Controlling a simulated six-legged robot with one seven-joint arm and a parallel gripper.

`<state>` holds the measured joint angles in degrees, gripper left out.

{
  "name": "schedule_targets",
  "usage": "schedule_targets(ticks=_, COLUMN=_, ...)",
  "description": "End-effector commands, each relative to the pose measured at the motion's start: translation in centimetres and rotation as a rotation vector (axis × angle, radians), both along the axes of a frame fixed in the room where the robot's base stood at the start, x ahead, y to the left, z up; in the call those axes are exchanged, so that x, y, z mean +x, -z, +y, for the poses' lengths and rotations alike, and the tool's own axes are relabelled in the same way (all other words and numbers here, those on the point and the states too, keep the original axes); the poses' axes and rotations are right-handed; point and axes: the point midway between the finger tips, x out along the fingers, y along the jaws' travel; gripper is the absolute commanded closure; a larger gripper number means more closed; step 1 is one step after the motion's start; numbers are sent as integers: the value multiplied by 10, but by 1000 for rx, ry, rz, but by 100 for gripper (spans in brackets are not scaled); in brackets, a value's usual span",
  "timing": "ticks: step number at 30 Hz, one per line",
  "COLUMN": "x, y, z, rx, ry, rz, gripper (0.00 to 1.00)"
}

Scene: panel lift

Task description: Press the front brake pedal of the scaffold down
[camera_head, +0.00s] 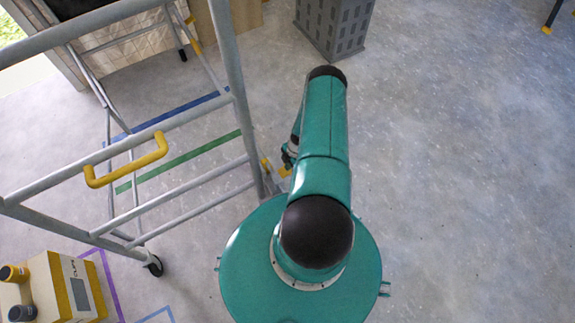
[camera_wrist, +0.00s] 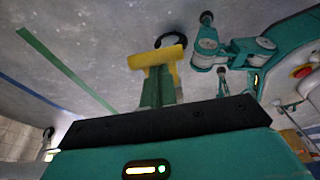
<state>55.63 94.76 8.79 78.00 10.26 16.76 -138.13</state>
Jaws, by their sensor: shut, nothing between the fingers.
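The grey tube scaffold (camera_head: 240,95) stands at the left in the head view, with a yellow handle (camera_head: 125,163) on a rung. A yellow pedal (camera_wrist: 157,57) is in the upper middle of the wrist view, beside a dark wheel (camera_wrist: 172,38). It seems to be the yellow part (camera_head: 265,166) at the scaffold's near post, partly hidden in the head view by my arm. My gripper (camera_wrist: 158,78) is shut and empty. Its fingers point at the pedal and their tips overlap it in the picture; I cannot tell whether they touch it.
A yellow and white box (camera_head: 70,285) with small bottles sits at lower left. A grey crate (camera_head: 333,28) stands at the back. Blue, green and purple lines mark the floor near the scaffold.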

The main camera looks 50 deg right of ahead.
Motion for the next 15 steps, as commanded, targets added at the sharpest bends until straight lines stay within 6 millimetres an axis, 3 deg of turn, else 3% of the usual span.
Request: schedule_targets(ticks=15, x=-6, y=42, z=-18, rx=58, ry=2, rz=-19, gripper=100)
